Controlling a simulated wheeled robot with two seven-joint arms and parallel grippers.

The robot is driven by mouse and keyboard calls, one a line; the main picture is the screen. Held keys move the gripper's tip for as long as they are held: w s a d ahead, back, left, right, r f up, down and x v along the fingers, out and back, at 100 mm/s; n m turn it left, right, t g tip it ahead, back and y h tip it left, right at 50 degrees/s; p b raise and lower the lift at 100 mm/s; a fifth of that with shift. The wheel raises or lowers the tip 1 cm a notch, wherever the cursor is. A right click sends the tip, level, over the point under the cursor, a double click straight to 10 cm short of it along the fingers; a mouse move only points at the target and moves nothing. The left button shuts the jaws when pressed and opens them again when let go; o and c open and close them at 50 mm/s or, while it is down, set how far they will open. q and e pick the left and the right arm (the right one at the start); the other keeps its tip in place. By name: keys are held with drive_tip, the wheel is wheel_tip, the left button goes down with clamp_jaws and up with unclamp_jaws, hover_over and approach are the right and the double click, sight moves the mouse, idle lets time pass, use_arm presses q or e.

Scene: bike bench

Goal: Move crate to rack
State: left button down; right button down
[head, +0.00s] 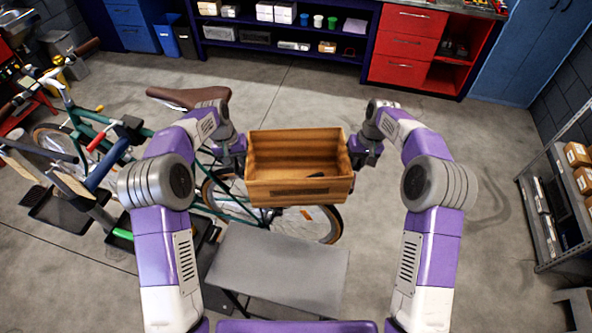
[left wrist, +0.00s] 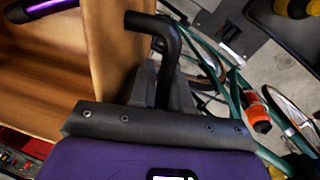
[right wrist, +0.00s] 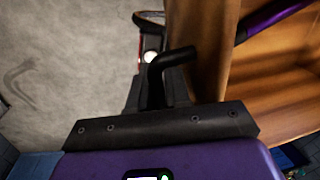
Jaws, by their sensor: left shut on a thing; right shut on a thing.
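A wooden crate (head: 300,190), open at the top, is held up level in front of me, between my two grippers. My left gripper (head: 241,160) is shut on a black bent handle at the crate's left side; the handle (left wrist: 165,45) shows in the left wrist view. My right gripper (head: 356,156) is shut on the matching handle (right wrist: 170,65) at the right side. A small dark thing (head: 343,178) shows inside the crate near its front right corner. A grey metal rack (head: 543,205) with cardboard boxes stands at the far right.
A grey-topped table or stool (head: 280,265) stands below and nearer than the crate. A green bicycle (head: 215,195) with a brown saddle is behind and left of it. Blue shelving (head: 285,45) and red drawers (head: 405,45) line the back. Floor between crate and rack is clear.

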use_arm(q)
drive_tip(key=shift+a+f, duration=0.1)
drive_tip(key=shift+f, duration=0.15)
use_arm(e)
drive_tip(key=shift+d+f, duration=0.1)
drive_tip(key=shift+f, duration=0.15)
use_arm(q)
drive_tip(key=c, duration=1.5)
unclamp_jaws()
drive_tip(key=shift+f+b, duration=0.2)
drive_tip(key=shift+b, duration=0.1)
use_arm(e)
drive_tip(key=c, duration=1.5)
unclamp_jaws()
drive_tip(key=shift+f, duration=0.15)
use_arm(q)
drive_tip(key=o, duration=0.4)
drive_tip(key=shift+r, duration=0.15)
use_arm(e)
drive_tip(key=o, duration=0.4)
use_arm(q)
drive_tip(key=shift+d, duration=0.2)
use_arm(e)
drive_tip(key=shift+a, duration=0.2)
